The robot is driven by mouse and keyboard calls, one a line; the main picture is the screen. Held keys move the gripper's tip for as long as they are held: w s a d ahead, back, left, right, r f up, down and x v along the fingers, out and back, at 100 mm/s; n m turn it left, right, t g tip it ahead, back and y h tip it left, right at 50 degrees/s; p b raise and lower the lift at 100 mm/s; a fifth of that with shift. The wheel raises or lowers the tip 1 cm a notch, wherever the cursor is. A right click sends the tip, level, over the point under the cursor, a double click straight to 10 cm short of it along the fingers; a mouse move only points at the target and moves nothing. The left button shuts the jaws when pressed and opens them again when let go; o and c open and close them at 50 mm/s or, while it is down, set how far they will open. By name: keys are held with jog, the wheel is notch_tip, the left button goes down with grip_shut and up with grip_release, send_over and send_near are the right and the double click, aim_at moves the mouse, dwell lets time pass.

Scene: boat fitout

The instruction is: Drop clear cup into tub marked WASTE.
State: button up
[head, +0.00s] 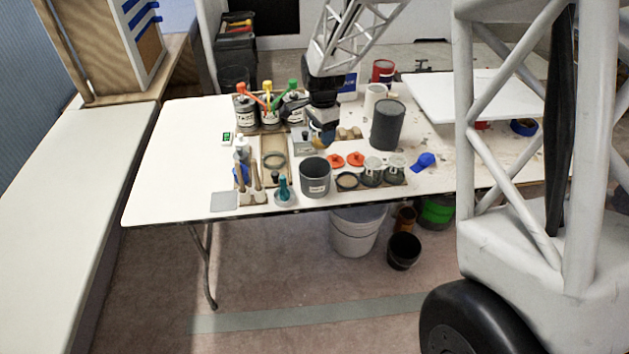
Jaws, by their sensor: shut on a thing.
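My gripper (322,132) hangs over the middle of the table, behind and slightly right of a dark grey tub. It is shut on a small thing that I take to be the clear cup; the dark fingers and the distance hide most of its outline. The dark grey tub (316,178) stands upright and open near the front edge. It has a small pale label, too small to read, and I take it as the WASTE tub. The held thing is apart from the tub.
Two clear jars (373,172) stand right of the tub, with red lids (354,159) behind. A taller dark grey container (387,125) stands close right of my gripper. Cans with coloured tops (268,112) are at left. The table's left part (180,150) is clear.

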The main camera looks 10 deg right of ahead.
aim_at(321, 147)
jog(key=shift+f, duration=0.1)
jog(key=shift+f, duration=2.9)
jog(key=o, duration=1)
jog(key=shift+r, duration=3.9)
